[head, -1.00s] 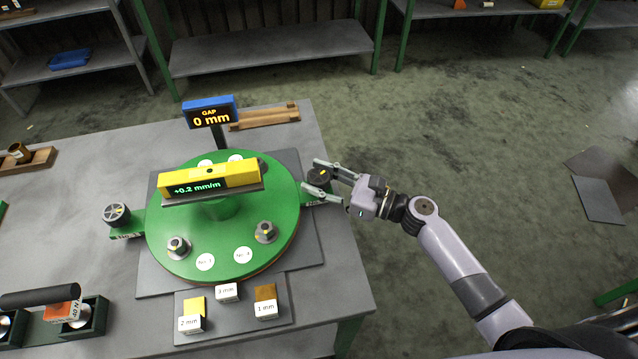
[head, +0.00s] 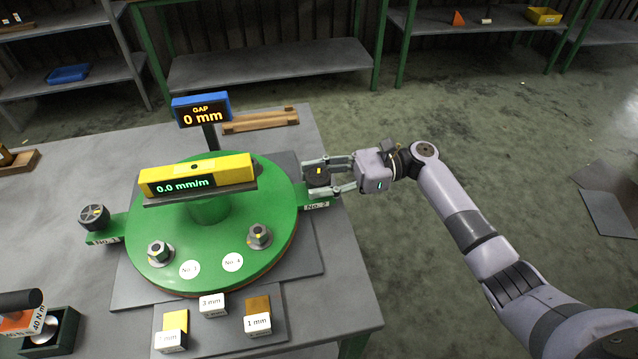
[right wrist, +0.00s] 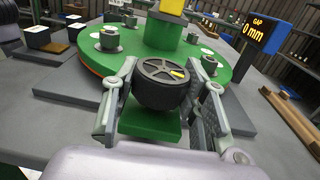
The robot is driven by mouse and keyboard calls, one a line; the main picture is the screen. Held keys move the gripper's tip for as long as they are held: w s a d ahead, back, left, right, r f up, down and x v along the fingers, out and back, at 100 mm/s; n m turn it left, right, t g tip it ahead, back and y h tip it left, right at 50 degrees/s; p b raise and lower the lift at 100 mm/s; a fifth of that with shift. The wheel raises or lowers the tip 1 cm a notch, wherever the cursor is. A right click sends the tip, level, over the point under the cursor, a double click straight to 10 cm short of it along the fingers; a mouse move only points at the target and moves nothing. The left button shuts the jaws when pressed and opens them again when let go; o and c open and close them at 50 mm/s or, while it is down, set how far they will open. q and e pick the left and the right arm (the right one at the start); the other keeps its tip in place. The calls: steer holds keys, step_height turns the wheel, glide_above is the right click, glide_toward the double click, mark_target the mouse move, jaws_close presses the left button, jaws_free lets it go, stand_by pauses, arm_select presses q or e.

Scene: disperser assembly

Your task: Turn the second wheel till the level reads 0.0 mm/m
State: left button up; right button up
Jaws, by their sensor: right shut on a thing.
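The second wheel (head: 319,177) is a dark knob on a green bracket marked No. 2, at the right side of the green disc (head: 215,258). My right gripper (head: 328,176) is shut on it, one finger on each side. The right wrist view shows the wheel (right wrist: 163,86) between the fingers, with a yellow mark on its top. The yellow level (head: 196,174) on the disc's centre post reads 0.0 mm/m. The first wheel (head: 94,216) stands on the left bracket, free. My left gripper is not in view.
The blue gap display (head: 201,109) reads 0 mm. Marked blocks (head: 257,316) of 1 mm and 3 mm, and another, lie at the front. A torque tool (head: 22,312) is at the lower left. A wooden rack (head: 260,121) lies behind the disc.

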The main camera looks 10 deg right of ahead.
stand_by(0.5)
steer(key=o, duration=1.2)
steer(key=shift+d, duration=0.1)
steer(key=d, duration=1.1)
steer(key=shift+w+d, duration=0.3)
steer(key=shift+d, duration=0.1)
